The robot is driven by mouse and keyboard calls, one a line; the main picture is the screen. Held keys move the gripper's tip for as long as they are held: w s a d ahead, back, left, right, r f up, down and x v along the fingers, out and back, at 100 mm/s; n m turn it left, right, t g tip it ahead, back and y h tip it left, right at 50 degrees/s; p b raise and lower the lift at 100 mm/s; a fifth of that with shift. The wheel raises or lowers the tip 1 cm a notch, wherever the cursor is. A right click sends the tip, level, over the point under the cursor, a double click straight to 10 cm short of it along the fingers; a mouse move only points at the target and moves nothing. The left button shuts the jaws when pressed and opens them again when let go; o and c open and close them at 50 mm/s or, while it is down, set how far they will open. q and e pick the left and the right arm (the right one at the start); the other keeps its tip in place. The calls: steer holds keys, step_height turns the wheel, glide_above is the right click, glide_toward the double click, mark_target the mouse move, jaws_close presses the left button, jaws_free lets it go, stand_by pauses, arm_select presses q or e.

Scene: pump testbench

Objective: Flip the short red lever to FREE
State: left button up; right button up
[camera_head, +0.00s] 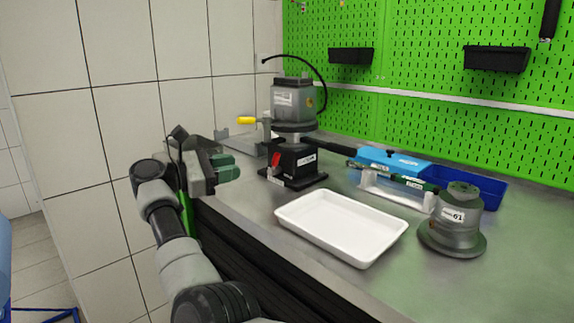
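The short red lever (276,159) is on the front left side of the black base block (299,164) under the grey pump unit (293,101). It looks roughly upright with a slight tilt; its markings are too small to read.
A yellow handle (246,120) sticks out left of the pump. A white tray (342,225) lies in front, with a second grey pump part (455,222) to its right. A blue bin (470,184) and a blue-topped holder (394,162) stand behind. Bare bench lies between tray and gripper.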

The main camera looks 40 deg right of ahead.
mark_target(279, 151)
steer(key=x, duration=1)
steer(key=shift+d, duration=0.1)
jaws_close()
steer(key=shift+w, duration=0.1)
steer(key=n, duration=0.1)
steer(key=w+n+h, duration=0.1)
steer(key=n, duration=0.1)
steer(key=shift+r, duration=0.15)
steer(key=shift+w+n+t+h+p, duration=0.25)
steer(key=shift+w+n+p, duration=0.1)
steer(key=shift+n, duration=0.8)
steer(key=shift+w+n+t+h+p, duration=0.2)
steer(key=shift+w+n+h, duration=0.1)
steer(key=shift+n, duration=0.85)
